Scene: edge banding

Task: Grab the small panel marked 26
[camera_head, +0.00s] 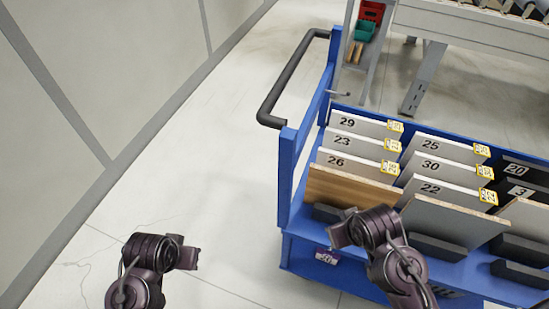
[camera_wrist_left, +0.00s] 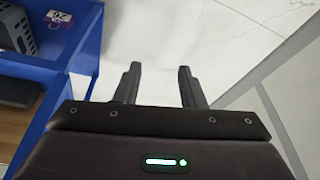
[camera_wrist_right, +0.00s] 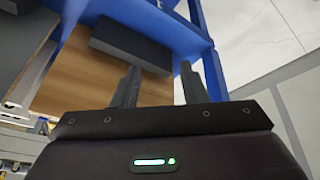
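The panel marked 26 (camera_head: 345,164) is a white board with a yellow tag, in the leftmost row of the blue cart. A brown wood-faced panel (camera_head: 350,189) leans directly in front of it; I cannot tell if they are one piece. My right gripper (camera_head: 338,236) is in front of that wood face, low near the cart's front edge. In the right wrist view its fingers (camera_wrist_right: 160,74) are apart and empty, with the wood face (camera_wrist_right: 82,75) beyond. My left gripper (camera_head: 192,258) is over bare floor left of the cart. Its fingers (camera_wrist_left: 160,72) are apart and empty.
The blue cart (camera_head: 286,175) has a black handle (camera_head: 290,75) at its left. Panels 23 (camera_head: 355,146), 29 (camera_head: 360,125) and 22 (camera_head: 440,191) stand close by. A dark block (camera_wrist_right: 132,42) sits below the wood face. The left floor is clear.

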